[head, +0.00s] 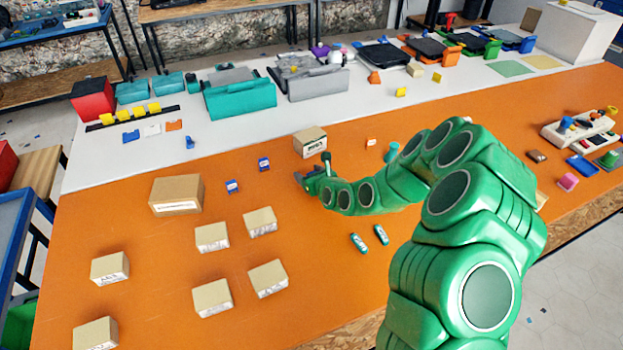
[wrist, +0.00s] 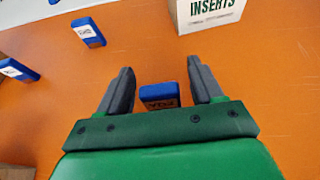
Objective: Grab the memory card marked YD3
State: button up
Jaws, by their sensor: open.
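My gripper (head: 312,174) is open above the orange table, beside a small cardboard box. In the wrist view, my gripper's two dark fingers (wrist: 160,66) stand apart. In the head view two blue cards (head: 264,164) (head: 232,186) lie left of my gripper.
The small box (head: 310,141), lettered INSERTS in the wrist view (wrist: 210,14), stands close by. A larger carton (head: 176,194) and several small boxes (head: 212,237) are at left. Two teal items (head: 359,243) (head: 381,235) lie nearer. Bare orange table surrounds the cards.

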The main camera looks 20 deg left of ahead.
jog(key=c, duration=1)
jog(key=shift+c, duration=0.2)
